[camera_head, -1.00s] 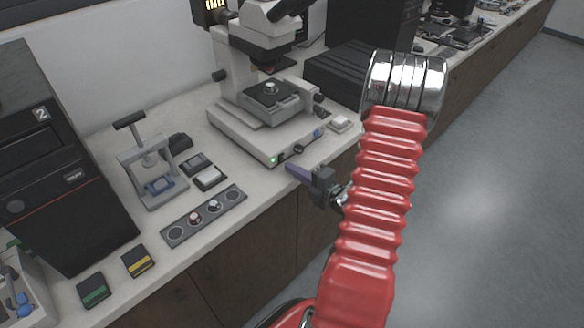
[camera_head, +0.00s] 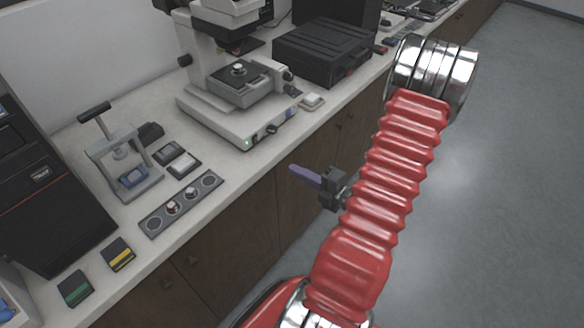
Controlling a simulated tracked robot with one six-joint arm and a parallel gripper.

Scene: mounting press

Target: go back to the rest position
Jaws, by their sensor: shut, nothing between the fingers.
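My gripper (camera_head: 306,175) is at the middle of the picture, a dark block with purple fingers pointing left. It is shut and empty. It shows in front of the wooden cabinet doors, off the bench's front edge and apart from everything on the bench. My red ribbed arm with chrome joints rises on the right of it.
The white bench (camera_head: 75,140) runs from lower left to upper right. On it stand a microscope (camera_head: 215,125), a small hand press (camera_head: 125,165), a holder strip (camera_head: 180,203), a black case (camera_head: 325,50) and a dark machine (camera_head: 45,200). The floor (camera_head: 500,180) on the right is clear.

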